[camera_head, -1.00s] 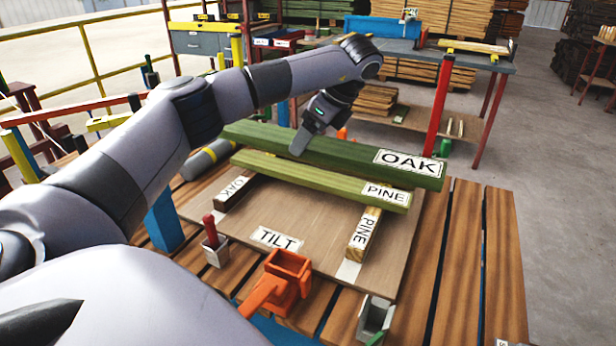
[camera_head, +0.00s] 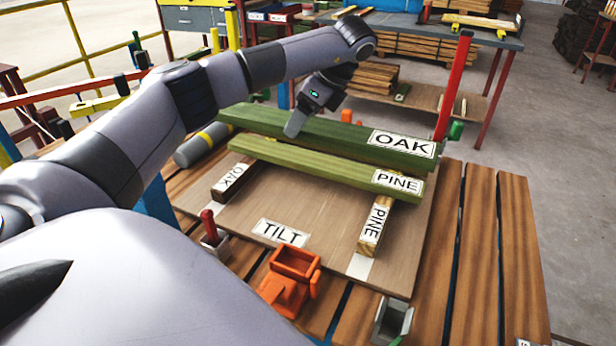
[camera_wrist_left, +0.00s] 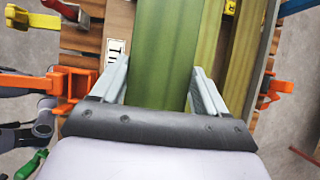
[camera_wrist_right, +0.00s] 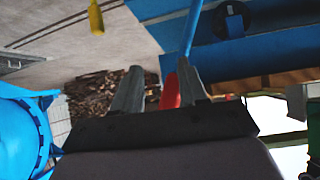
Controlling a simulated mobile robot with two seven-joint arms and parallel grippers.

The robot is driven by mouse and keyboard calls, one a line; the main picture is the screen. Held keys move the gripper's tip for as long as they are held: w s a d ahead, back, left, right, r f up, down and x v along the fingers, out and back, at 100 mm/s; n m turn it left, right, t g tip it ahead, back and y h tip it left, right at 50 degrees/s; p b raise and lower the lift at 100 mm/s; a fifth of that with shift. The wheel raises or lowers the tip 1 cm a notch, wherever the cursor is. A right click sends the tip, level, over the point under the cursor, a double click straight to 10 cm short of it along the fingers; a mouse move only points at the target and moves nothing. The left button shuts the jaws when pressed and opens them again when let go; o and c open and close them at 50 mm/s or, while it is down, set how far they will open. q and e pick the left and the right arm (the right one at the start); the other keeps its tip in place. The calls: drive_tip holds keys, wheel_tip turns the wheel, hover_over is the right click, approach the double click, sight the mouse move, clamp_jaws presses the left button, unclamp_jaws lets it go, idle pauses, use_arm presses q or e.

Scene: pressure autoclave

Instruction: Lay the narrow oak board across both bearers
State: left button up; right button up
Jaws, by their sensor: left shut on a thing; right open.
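The green board labelled OAK (camera_head: 340,137) is in my left gripper (camera_head: 293,128), which is shut on it near its middle. In the left wrist view, a green board (camera_wrist_left: 165,55) runs between the fingers of my left gripper (camera_wrist_left: 161,78). The OAK board is behind the green board labelled PINE (camera_head: 320,168). The PINE board lies across two bearers, one labelled OAK (camera_head: 232,179) at left, one labelled PINE (camera_head: 376,226) at right. What is under the held board is hidden. My right gripper (camera_wrist_right: 157,70) is open and empty, seen only in its wrist view.
The bearers rest on a plywood panel (camera_head: 320,225) marked TILT, on a slatted bench (camera_head: 478,255). An orange holder (camera_head: 290,275), a grey bracket (camera_head: 392,320) and a red-handled tool (camera_head: 210,228) are along its front. A grey cylinder (camera_head: 200,147) is at left; a red post (camera_head: 455,87) stands behind right.

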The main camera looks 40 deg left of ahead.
use_arm(q)
wheel_tip(320, 180, down, 12)
drive_tip(key=b, duration=0.3)
drive_tip(key=shift+r, duration=0.15)
drive_tip(key=shift+f+b, duration=0.4)
drive_tip(key=shift+f, duration=2.3)
drive_tip(key=o, duration=1.7)
drive_tip(key=shift+r, duration=0.1)
drive_tip(key=p+v, duration=0.2)
drive_tip(key=v, duration=0.9)
drive_tip(key=shift+d+r, duration=0.2)
drive_tip(key=shift+r, duration=0.15)
drive_tip(key=shift+w, duration=0.1)
